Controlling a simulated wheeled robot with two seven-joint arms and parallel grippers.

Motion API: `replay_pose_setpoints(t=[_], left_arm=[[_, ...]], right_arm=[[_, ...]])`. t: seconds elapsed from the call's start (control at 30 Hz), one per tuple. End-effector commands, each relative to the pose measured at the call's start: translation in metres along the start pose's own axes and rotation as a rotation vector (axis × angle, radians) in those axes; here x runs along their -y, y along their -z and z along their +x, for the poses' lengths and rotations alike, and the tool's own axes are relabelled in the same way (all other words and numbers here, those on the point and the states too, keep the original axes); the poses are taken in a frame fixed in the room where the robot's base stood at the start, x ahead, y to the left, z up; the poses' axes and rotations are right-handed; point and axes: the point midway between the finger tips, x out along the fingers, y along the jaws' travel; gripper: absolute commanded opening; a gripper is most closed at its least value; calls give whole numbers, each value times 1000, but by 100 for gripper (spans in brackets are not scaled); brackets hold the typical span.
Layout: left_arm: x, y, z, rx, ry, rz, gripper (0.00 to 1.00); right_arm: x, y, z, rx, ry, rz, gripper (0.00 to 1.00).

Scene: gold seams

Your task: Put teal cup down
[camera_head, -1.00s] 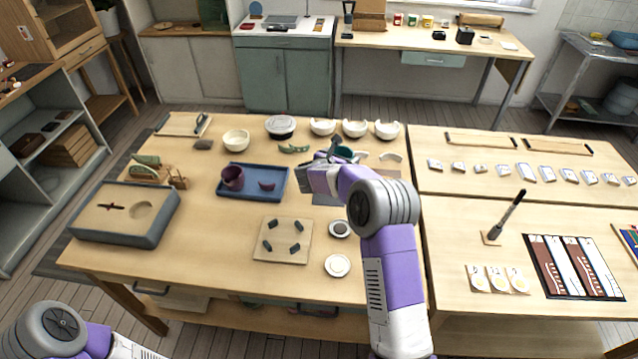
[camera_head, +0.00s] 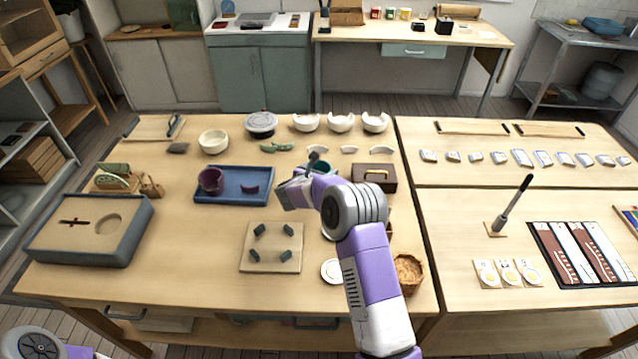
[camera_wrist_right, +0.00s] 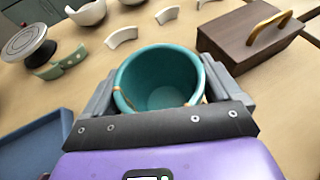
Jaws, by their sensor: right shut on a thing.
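The teal cup (camera_wrist_right: 160,80) is upright between the fingers of my right gripper (camera_wrist_right: 157,92) in the right wrist view, with gold seams near its rim. In the head view a part of the teal cup (camera_head: 322,168) shows behind my right gripper (camera_head: 306,172), which is shut on it. I cannot tell whether the cup's base touches the table (camera_head: 200,245). Of my left arm only a link shows at the lower left of the head view; its gripper is out of view.
A blue tray (camera_head: 233,198) with a purple cup (camera_head: 211,181) and shard lies left of my right gripper. A brown box (camera_head: 375,178) with a gold handle stands close on the right. Several white bowls and shards line the back. A pegged board (camera_head: 272,262) lies in front.

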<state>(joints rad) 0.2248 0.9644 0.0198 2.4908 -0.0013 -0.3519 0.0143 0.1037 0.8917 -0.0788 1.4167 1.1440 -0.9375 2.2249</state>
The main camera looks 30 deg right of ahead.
Motion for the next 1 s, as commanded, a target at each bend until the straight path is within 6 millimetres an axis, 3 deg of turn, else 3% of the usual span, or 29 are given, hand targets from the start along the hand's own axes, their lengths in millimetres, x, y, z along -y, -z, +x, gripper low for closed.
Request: replay_pose_setpoints(t=[0.3,0.73,0.77,0.8,1.0], left_arm=[[2,0,6,0,0,0,43],[4,1,11,0,0,0,43],[4,1,11,0,0,0,43],[4,0,10,0,0,0,43],[4,0,10,0,0,0,43]], right_arm=[[0,33,14,1,0,-1,65],[0,38,16,3,-1,2,65],[0,39,16,1,-1,1,95],[0,38,16,1,-1,1,100],[0,38,16,1,-1,1,100]])
